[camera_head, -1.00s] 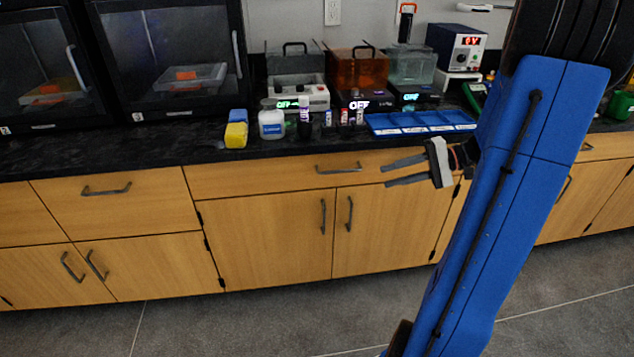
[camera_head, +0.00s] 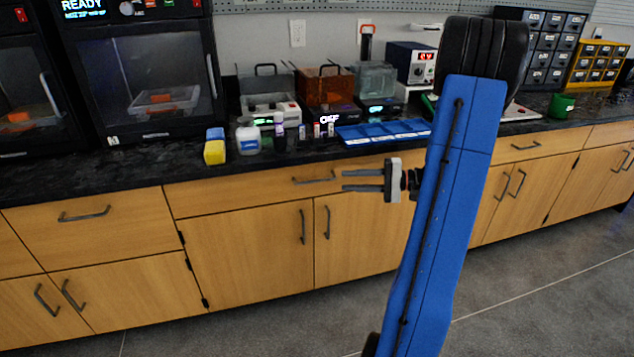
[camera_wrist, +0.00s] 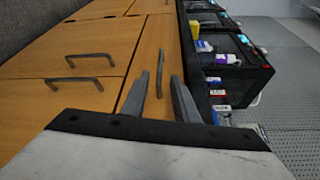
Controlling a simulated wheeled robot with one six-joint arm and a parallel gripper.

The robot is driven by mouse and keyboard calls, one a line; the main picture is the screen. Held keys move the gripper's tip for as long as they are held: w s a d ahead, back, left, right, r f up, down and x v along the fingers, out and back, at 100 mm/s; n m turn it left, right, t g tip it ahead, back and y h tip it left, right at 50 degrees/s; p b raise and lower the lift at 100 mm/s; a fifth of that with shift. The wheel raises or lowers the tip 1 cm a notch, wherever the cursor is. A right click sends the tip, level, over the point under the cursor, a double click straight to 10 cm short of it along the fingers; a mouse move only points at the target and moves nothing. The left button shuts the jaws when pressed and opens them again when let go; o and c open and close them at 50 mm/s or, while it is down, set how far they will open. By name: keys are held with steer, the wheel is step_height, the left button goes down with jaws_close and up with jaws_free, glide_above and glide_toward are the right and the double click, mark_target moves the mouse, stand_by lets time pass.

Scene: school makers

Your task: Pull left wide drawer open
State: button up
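The left wide drawer (camera_head: 240,193) is a closed wooden front below the dark countertop, with a grey bar handle (camera_head: 315,180). My gripper (camera_head: 343,180) is open and empty in the head view, its fingertips just right of the handle in the picture. In the wrist view, the drawer handle (camera_wrist: 160,72) shows between and slightly ahead of the two fingertips (camera_wrist: 160,78). The fingers lie to either side of its line. No contact with the handle is visible.
Two cabinet doors with upright handles (camera_head: 302,226) are below the drawer. A narrower drawer (camera_head: 100,235) is at left. The countertop (camera_head: 180,185) above holds a sponge (camera_head: 214,150), a white bottle (camera_head: 248,141) and a blue tray (camera_head: 385,131). Grey floor (camera_head: 530,310) is clear in front.

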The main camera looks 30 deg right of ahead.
mark_target(318, 181)
steer(key=x, duration=1)
steer(key=shift+w+a, duration=0.25)
steer(key=shift+a, duration=0.05)
jaws_close()
stand_by(1.0)
